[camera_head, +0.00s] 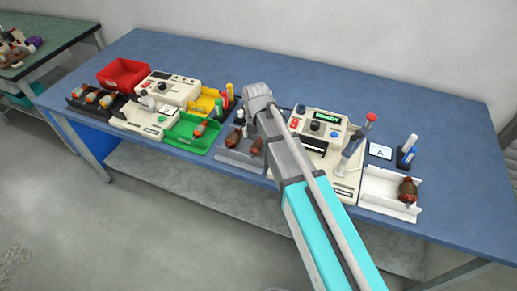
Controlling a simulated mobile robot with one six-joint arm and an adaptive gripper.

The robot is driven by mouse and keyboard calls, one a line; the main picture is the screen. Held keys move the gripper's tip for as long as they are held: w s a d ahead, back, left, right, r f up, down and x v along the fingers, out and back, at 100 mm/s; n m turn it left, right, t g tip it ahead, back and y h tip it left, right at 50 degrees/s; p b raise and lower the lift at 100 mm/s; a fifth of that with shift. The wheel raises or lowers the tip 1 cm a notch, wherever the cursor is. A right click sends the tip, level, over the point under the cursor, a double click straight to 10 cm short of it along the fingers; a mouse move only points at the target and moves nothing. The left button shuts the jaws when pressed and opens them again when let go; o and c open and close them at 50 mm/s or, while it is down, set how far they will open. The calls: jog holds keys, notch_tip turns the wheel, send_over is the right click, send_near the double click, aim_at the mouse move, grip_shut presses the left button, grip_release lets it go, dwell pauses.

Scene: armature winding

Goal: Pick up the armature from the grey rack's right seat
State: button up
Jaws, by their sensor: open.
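The grey rack (236,157) stands near the front edge of the table, at the middle of the view. A brown armature (256,146) sits in its right seat, close beside my arm. Another brown armature (232,139) sits in its left seat. My arm reaches over the table from the bottom of the view, and its grey end joint is just above and behind the rack. My gripper cannot be made out; my arm's end seems to hide it.
A cream machine (318,146) with a green display and a lever stands right of my arm. A white tray (378,193) with a brown armature (408,191) is farther right. A green tray (190,143), a yellow bin (203,106) and a red bin (123,75) stand left. The table's back right is clear.

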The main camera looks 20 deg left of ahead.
aim_at(257, 143)
jog(key=shift+f+b, duration=2)
jog(key=shift+f, duration=0.2)
grip_shut()
